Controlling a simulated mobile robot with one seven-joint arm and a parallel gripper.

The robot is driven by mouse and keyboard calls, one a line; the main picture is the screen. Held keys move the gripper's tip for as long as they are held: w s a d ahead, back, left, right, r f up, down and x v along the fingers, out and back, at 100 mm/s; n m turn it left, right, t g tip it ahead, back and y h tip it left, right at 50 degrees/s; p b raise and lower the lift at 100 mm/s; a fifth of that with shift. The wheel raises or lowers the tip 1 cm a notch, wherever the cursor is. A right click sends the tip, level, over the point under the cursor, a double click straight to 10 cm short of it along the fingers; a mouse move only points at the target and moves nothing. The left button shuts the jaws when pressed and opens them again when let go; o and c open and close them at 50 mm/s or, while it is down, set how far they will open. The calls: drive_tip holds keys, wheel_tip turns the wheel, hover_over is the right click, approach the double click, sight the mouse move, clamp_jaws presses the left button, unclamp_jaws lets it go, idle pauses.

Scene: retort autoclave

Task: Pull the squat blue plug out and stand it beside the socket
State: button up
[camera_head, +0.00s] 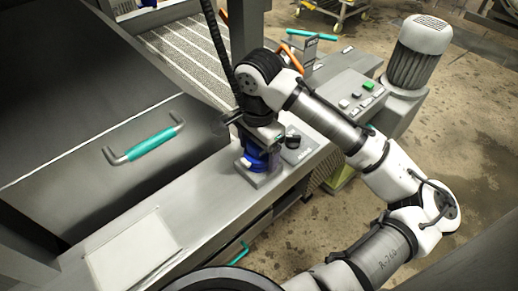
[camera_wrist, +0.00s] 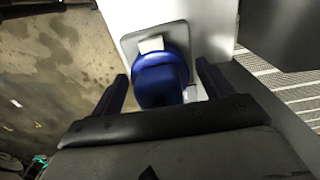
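The squat blue plug (camera_head: 258,157) sits in a grey socket block (camera_head: 262,179) on the machine's ledge. In the wrist view the plug (camera_wrist: 160,82) shows as a rounded blue body in front of a grey socket plate (camera_wrist: 131,44), with a small pale block at its edge. My gripper (camera_head: 260,138) is over the plug in the head view. In the wrist view my gripper (camera_wrist: 163,70) is open, one finger on each side of the plug, with visible gaps. The gripper body hides the lower part of the plug there.
A dark knob (camera_head: 292,141) stands close right of the socket, and a panel with buttons (camera_head: 357,98) lies beyond. A door with a teal handle (camera_head: 146,145) is at left. The ledge (camera_head: 200,200) is bare left of the socket, up to a pale plate (camera_head: 132,252).

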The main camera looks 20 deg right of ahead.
drive_tip(key=c, duration=1.2)
drive_tip(key=shift+o, duration=0.2)
drive_tip(key=shift+r+p, duration=3.05)
drive_tip(key=shift+p, duration=0.15)
